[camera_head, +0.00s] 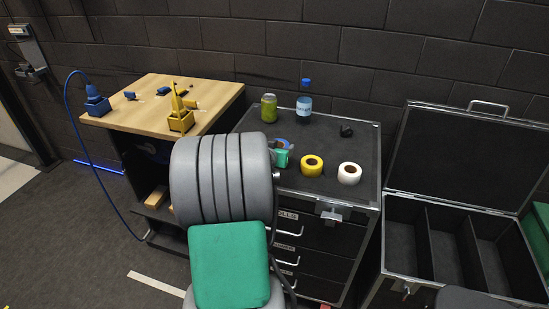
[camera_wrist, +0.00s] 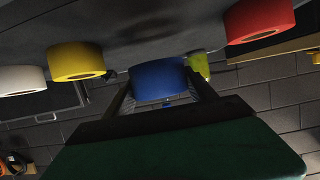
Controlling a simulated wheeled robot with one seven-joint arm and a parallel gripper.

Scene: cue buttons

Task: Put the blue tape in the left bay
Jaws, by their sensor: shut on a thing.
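The blue tape (camera_head: 280,143) is on or just above the dark cabinet top (camera_head: 330,133), partly hidden behind my gripper (camera_head: 282,154). In the wrist view the blue tape (camera_wrist: 158,80) sits between the two fingers of my gripper (camera_wrist: 161,88), which is shut on it. I cannot tell whether the tape touches the top. The open black case (camera_head: 383,272) stands to the right of the cabinet. Two dividers split it into three bays. The left bay (camera_head: 407,238) looks empty.
Yellow tape (camera_head: 312,166) and white tape (camera_head: 349,173) lie right of my gripper. Red tape (camera_wrist: 258,20) shows in the wrist view. A green can (camera_head: 269,108), a blue-capped bottle (camera_head: 304,104) and a small black object (camera_head: 346,131) stand behind. The case lid (camera_head: 470,150) is raised.

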